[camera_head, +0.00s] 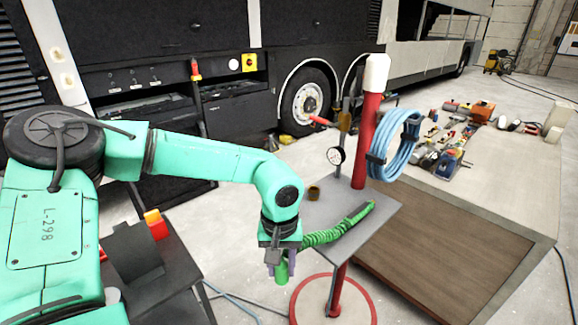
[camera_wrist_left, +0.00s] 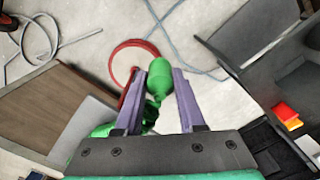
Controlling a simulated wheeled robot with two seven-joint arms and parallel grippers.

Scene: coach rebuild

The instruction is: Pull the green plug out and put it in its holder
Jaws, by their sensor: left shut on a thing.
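The green plug (camera_head: 282,272) is in the jaws of my left gripper (camera_head: 279,257), beside the near edge of the grey shelf (camera_head: 345,210) on the red post. In the left wrist view the plug (camera_wrist_left: 159,76) sits between the two fingers (camera_wrist_left: 159,86) of my left gripper, above the floor. A green coiled hose (camera_head: 335,232) runs from near the plug across the shelf. A small brown cup (camera_head: 314,193) stands on the shelf; I cannot tell whether it is the holder. My right gripper is not in view.
The red post (camera_head: 366,140) carries a blue hose coil (camera_head: 393,145) and a gauge (camera_head: 336,156). Its round red-rimmed base (camera_head: 315,302) is on the floor. A workbench (camera_head: 450,235) with several tools stands right; a bus (camera_head: 200,60) is behind.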

